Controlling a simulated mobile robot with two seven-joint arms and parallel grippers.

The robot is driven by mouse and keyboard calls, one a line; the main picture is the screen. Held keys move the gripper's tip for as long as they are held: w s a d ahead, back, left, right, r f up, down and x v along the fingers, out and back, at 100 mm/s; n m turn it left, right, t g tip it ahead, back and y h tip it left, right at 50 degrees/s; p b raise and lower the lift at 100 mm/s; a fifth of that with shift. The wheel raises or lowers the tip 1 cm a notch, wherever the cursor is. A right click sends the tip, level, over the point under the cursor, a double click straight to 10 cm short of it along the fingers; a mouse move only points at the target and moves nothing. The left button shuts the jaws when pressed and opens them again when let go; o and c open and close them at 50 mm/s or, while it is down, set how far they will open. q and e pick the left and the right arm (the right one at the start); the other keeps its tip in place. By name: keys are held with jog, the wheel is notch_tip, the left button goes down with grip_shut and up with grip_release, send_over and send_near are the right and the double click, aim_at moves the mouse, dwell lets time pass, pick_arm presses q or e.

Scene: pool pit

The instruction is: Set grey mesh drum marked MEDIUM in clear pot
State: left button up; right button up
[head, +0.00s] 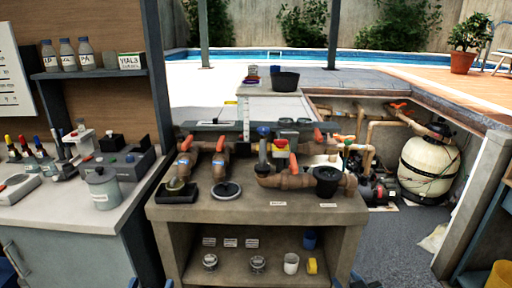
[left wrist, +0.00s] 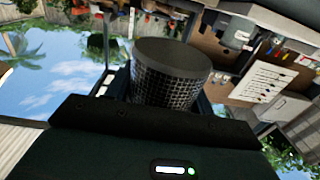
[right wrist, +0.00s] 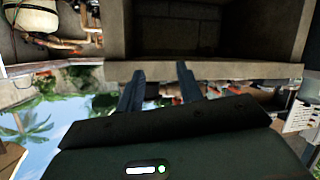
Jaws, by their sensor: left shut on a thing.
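A grey mesh drum (left wrist: 168,85) with a plain dark grey end is held between the fingers of my left gripper (left wrist: 164,92), up in the air. No mark on it can be read. My right gripper (right wrist: 158,82) is open and empty, pointing toward the bench's shelf side. Neither gripper shows clearly in the head view.
Brown pipes with orange handles and a black pot (head: 326,181) crowd the bench (head: 240,212). A lidded grey pot (head: 103,190) stands on the left counter.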

jog(key=s+a+f+g, duration=0.1)
jog(key=s+a+f, duration=0.1)
jog(key=s, duration=0.5)
jog(key=s+a+f+g+y, duration=0.1)
jog(key=s+a+f, duration=0.1)
jog(key=s, duration=0.5)
jog(key=s+a+f+m+g+y, duration=0.1)
jog(key=s+a, duration=0.3)
jog(key=s, duration=0.3)
jog(key=shift+s+a+f, duration=0.35)
jog(key=shift+s+f, duration=0.05)
